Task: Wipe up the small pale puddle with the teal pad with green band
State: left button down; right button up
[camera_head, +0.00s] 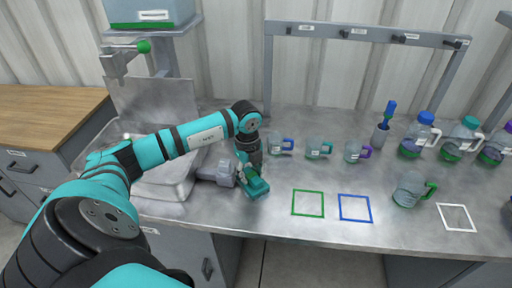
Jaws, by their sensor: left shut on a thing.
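The teal pad (258,188) lies low at the metal counter, just right of the sink, tilted in the picture. Its green band is too small to make out clearly. My left gripper (248,174) points down from above and is shut on the pad. I cannot tell whether the pad touches the counter. The small pale puddle does not show; the pad or arm may hide it. My right gripper is not in view.
Mugs with blue (275,146), green (314,149) and purple (352,152) handles stand behind. A green-handled jug (407,190) stands at right. Green (308,215) and blue (355,221) outlined squares lie on bare counter. The sink (165,183) is left.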

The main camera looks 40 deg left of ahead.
pick_arm(q)
jog(key=shift+s+a+f+g, duration=0.3)
jog(key=shift+f, duration=0.05)
jog(key=shift+d, duration=0.2)
jog(key=shift+d, duration=0.1)
